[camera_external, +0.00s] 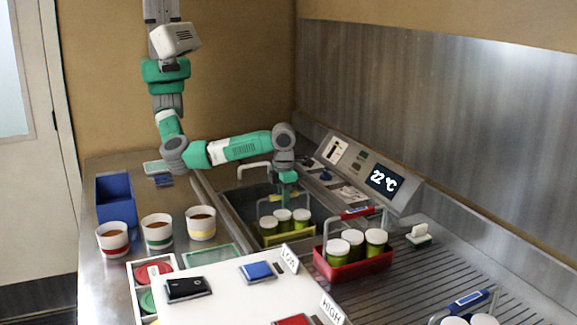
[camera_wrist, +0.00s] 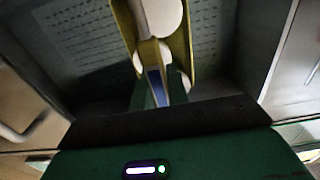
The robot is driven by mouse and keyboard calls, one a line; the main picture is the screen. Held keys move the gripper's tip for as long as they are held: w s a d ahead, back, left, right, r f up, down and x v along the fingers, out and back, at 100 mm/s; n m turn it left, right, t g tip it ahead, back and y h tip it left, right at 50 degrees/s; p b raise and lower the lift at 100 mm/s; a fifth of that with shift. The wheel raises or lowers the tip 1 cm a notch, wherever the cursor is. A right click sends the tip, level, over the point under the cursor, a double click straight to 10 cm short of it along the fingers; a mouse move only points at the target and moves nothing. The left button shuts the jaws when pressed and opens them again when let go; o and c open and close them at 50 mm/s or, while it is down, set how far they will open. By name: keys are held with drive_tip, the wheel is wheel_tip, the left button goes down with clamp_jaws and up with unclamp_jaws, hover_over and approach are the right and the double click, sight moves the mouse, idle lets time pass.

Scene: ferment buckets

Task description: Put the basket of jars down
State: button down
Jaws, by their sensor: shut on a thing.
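The yellow basket (camera_external: 291,239) holds several green jars (camera_external: 283,222) with white lids. It is inside the sunken basin (camera_external: 240,202) in the external view. In the wrist view the yellow basket (camera_wrist: 181,45) and white lids (camera_wrist: 163,15) show below the gripper, over the grey basin floor. I cannot tell whether the basket's underside touches the floor. My fingers hide part of the handle.
A red basket (camera_external: 352,270) of similar jars stands on the ridged drainboard (camera_external: 400,285) to the right. A sloped panel (camera_external: 355,172) reads 22 °C. Three banded buckets (camera_external: 158,230) and a blue bin (camera_external: 115,200) stand left. A white board (camera_external: 230,295) is in front, with signs LOW and HIGH.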

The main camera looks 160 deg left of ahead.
sight(285, 225)
drive_tip(key=shift+w+f+b, duration=0.15)
drive_tip(key=shift+f+b, duration=0.35)
drive_tip(key=shift+f, duration=4.45)
drive_tip(key=c, duration=1.4)
unclamp_jaws()
drive_tip(key=shift+f, duration=0.1)
drive_tip(key=shift+o, duration=0.2)
wheel_tip(285, 225, up, 12)
drive_tip(key=shift+r+p, duration=0.15)
drive_tip(key=shift+p, duration=0.45)
